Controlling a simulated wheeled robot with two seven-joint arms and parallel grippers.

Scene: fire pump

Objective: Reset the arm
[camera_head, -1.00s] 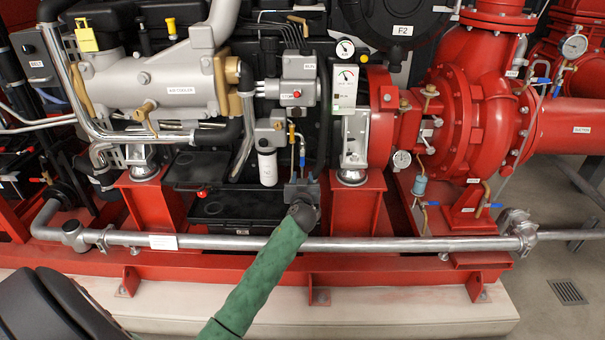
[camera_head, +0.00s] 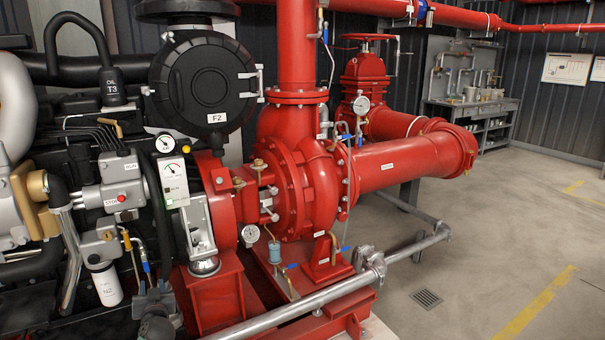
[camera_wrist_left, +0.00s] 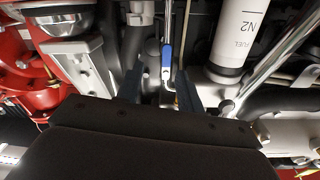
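My left gripper (camera_head: 156,298) is at the bottom left of the head view, low against the engine. It looks small and dark there, and its fingers are hard to make out. In the left wrist view my left gripper (camera_wrist_left: 159,76) is open, with two dark fingers apart. A blue lever handle (camera_wrist_left: 167,58) on a metal pipe shows between and beyond the fingers, with gaps on both sides. The handle also shows in the head view (camera_head: 146,267), just above the gripper. My right gripper is in neither view.
A white fuel filter (camera_head: 106,284) stands left of the gripper; it also shows in the wrist view (camera_wrist_left: 238,32). A red pump (camera_head: 305,190) and a grey pipe (camera_head: 300,308) lie to the right. Open floor (camera_head: 480,250) with a drain grate (camera_head: 426,298) is at far right.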

